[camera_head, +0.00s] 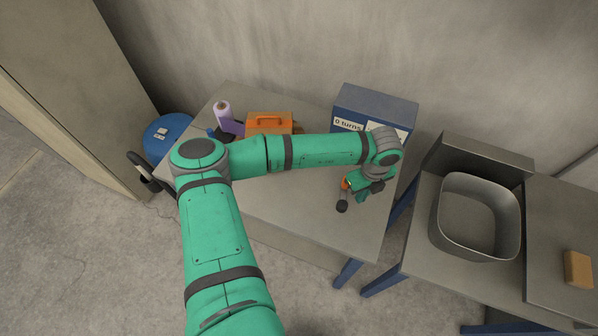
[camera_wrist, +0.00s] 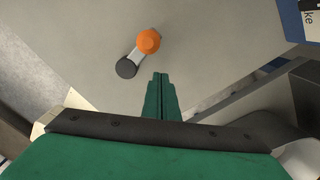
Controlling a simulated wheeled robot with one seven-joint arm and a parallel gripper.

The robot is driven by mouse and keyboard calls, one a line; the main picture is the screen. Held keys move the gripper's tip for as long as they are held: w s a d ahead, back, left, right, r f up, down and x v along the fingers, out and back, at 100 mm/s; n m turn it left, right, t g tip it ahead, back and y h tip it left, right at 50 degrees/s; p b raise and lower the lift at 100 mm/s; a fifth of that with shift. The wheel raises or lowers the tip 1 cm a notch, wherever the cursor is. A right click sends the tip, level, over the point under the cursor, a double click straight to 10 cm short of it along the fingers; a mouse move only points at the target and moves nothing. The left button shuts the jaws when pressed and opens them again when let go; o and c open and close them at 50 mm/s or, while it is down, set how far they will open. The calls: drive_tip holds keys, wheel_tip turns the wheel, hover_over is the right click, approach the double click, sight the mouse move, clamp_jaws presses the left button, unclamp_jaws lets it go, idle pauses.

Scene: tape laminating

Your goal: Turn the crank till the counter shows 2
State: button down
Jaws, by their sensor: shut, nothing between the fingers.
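A crank with an orange round end (camera_head: 346,183) and a dark round end (camera_head: 342,206) is at the right part of the grey table. In the wrist view a short grey bar joins the orange end (camera_wrist: 149,41) to the dark end (camera_wrist: 126,68). My gripper (camera_head: 362,197) is shut and empty, just right of the crank. Its closed fingers (camera_wrist: 160,77) appear apart from the crank in the wrist view.
An orange box with a handle (camera_head: 269,123) and a light purple roll (camera_head: 223,112) stand at the back left of the table. A blue drum (camera_head: 166,132) is on the floor beyond. A grey tub (camera_head: 477,241) and a small orange block (camera_head: 578,269) sit on surfaces to the right.

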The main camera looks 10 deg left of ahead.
sight(349, 208)
drive_tip(key=shift+s+a, duration=0.5)
drive_tip(key=shift+a, duration=0.05)
drive_tip(key=shift+s+a, duration=0.25)
drive_tip(key=shift+a, duration=0.65)
drive_tip(key=shift+s, duration=0.1)
